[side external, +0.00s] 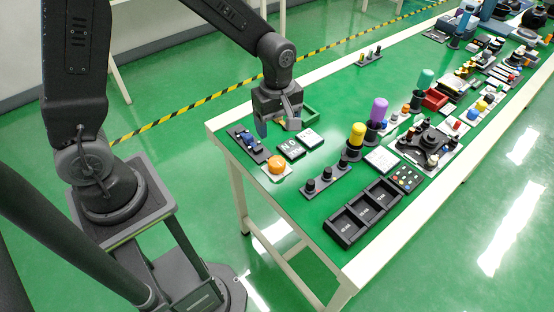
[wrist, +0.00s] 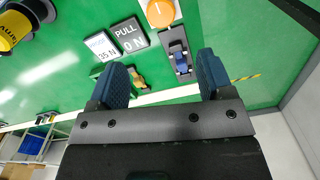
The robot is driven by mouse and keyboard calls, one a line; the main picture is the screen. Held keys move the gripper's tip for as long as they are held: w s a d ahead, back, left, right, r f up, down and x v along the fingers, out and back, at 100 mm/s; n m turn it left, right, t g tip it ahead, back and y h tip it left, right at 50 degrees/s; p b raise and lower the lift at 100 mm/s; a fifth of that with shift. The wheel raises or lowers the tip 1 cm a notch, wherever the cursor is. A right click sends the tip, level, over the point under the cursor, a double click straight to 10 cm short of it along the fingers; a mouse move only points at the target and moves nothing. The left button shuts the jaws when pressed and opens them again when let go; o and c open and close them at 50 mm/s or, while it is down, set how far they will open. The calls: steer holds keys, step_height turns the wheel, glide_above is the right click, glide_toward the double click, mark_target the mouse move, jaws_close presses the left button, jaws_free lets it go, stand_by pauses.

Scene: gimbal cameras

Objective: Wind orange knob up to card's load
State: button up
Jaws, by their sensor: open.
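The orange knob (side external: 276,165) sits on a pale base near the table's near left corner. In the wrist view the knob (wrist: 160,12) is cut by the top edge and shows a white mark. A dark readout tile (wrist: 130,35) beside it reads "PULL" and what looks like "0 N". A white card (wrist: 102,45) next to the tile reads what looks like "35 N"; its upper line is too small to read. My gripper (side external: 278,122) is open and empty above the table, behind the knob in the side view. Its blue fingers (wrist: 162,78) are wide apart.
A dark plate with blue parts (side external: 248,142) lies left of the knob. A strip of black knobs (side external: 327,181) and black bins (side external: 345,230) stand to the right. Several other fixtures fill the far table.

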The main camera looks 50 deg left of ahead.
mark_target(277, 161)
step_height(277, 161, down, 13)
steer(key=shift+f, duration=0.1)
stand_by(0.3)
steer(key=shift+c, duration=0.3)
steer(key=c, duration=0.9)
steer(key=shift+m, duration=0.4)
